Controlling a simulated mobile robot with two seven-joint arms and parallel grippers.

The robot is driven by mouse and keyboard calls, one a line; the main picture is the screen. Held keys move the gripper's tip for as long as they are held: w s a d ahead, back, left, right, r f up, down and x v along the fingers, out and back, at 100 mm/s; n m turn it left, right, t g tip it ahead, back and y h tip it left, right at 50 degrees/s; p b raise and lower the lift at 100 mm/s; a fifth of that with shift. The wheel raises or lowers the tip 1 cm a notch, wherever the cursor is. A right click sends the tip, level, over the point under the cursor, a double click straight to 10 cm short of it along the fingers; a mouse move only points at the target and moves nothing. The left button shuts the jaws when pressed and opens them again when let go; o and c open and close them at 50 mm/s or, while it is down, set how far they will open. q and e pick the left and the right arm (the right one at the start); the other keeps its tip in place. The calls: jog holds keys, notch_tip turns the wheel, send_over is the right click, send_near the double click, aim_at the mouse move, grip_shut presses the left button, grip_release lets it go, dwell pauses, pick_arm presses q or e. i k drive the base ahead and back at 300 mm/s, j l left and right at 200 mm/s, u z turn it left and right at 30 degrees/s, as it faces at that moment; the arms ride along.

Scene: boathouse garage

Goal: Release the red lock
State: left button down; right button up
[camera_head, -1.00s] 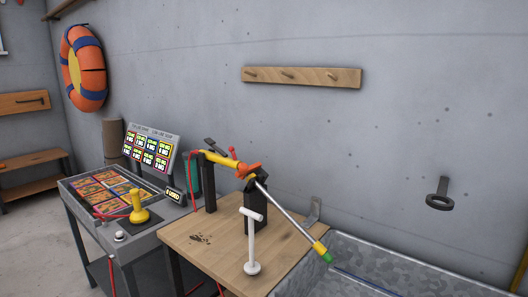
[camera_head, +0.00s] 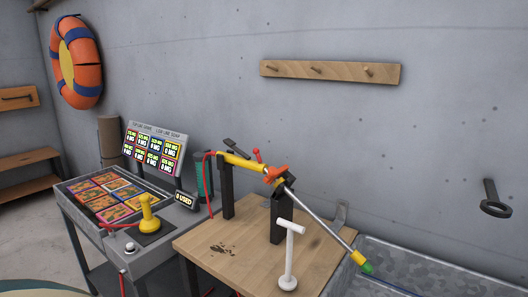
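A small red lever knob (camera_head: 256,153) stands up from the yellow tube (camera_head: 236,160) of a device over the wooden table. An orange-red collar (camera_head: 275,174) sits where the yellow tube meets a silver rod (camera_head: 318,217). I cannot tell which of these red parts is the lock. The rod slopes down to the right and ends in a yellow and green tip (camera_head: 364,264). Black posts (camera_head: 227,190) hold the device up. Neither of my grippers is in view.
A white T-handled stand (camera_head: 289,255) is on the wooden table (camera_head: 240,232). A grey metal tub (camera_head: 420,272) lies to the right. A console (camera_head: 75,215) with a yellow scanner-like piece (camera_head: 149,213) and a display panel (camera_head: 152,147) stands left. A peg rack (camera_head: 330,72) hangs on the wall.

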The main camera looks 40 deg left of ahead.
aim_at(256, 151)
jog(key=j+z, duration=0.2)
jog(key=j, duration=0.35)
jog(key=k+j+z, duration=0.15)
jog(key=j, duration=0.35)
jog(key=k+j, duration=0.1)
jog(key=j, duration=0.4)
jog(key=k+j, duration=0.1)
jog(key=j, duration=0.35)
jog(key=z, duration=0.05)
